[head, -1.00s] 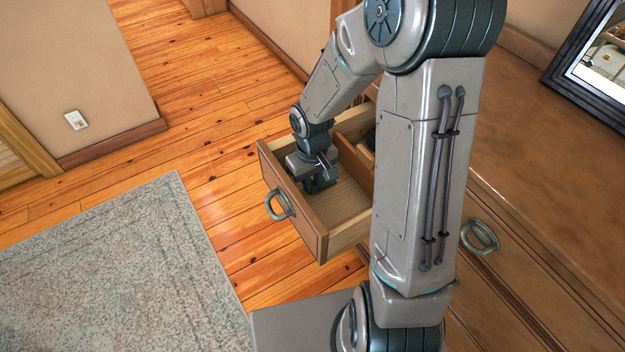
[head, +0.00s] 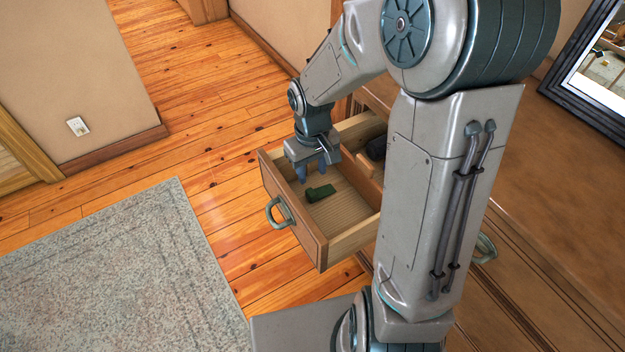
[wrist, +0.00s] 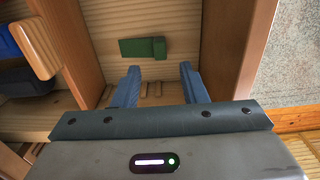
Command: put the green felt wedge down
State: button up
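The green felt wedge (head: 319,193) lies on the wooden bottom of the open drawer (head: 296,213), in the compartment near the drawer front. It also shows in the wrist view (wrist: 143,48), beyond my fingertips and apart from them. My gripper (head: 312,172) is above the drawer, a little behind the wedge. Its two blue fingers (wrist: 157,72) are spread apart with nothing between them. Nothing hides the wedge in the wrist view.
A wooden divider (wrist: 72,40) splits the drawer. Dark and blue items (wrist: 22,78) lie in the other compartment. The drawer front carries a ring handle (head: 280,213). The dresser top (head: 540,190) bears a dark-framed mirror (head: 595,80). A grey rug (head: 110,270) covers the floor at left.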

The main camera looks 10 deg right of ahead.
jog(key=s+d+r+m+t, duration=0.2)
jog(key=s+r+m, duration=0.1)
jog(key=s+r, duration=0.9)
jog(key=shift+s+d+m, duration=0.4)
jog(key=shift+s, duration=0.5)
